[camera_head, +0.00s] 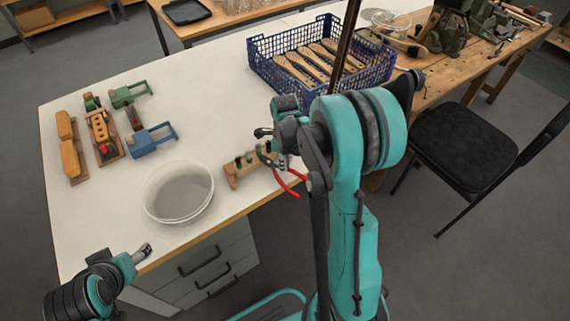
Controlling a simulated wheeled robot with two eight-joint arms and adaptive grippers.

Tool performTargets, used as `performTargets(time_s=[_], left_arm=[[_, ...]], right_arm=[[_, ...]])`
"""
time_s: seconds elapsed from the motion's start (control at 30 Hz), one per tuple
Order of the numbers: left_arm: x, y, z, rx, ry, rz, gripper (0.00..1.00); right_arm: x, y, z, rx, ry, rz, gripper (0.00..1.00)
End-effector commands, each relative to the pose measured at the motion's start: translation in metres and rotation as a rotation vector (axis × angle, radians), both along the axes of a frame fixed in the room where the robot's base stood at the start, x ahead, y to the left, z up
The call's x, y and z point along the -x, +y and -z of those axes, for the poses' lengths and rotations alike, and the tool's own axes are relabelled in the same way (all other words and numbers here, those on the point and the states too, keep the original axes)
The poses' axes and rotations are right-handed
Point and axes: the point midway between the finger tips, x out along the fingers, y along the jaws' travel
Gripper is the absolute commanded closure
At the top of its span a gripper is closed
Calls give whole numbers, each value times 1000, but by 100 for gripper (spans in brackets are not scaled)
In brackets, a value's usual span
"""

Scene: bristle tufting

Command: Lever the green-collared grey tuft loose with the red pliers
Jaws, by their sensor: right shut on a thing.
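The red pliers (289,184) are at the table's front edge, beside and partly over a small wooden block (235,177). My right gripper (272,146) is shut on the pliers. The arm and gripper cover part of them. The block carries small tufts, and green collars (239,161) show on it. Which tuft is grey, and whether the pliers' jaws touch one, is too small to tell. My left gripper (143,252) is low at the table's front-left edge, away from the block. Its finger opening is unclear.
A white bowl (179,192) stands left of the block. Wooden blocks and green and blue fixtures (152,139) lie at the left. A blue crate (262,66) of wooden brushes stands at the back. A workbench (440,75) and black chair (464,147) are at the right.

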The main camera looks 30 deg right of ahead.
Motion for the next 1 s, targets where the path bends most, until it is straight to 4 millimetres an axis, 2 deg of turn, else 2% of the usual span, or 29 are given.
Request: performTargets(time_s=[1.0], left_arm=[[0, 0, 4, 0, 0, 0, 37]], right_arm=[[1, 0, 3, -11, -39, 0, 100]])
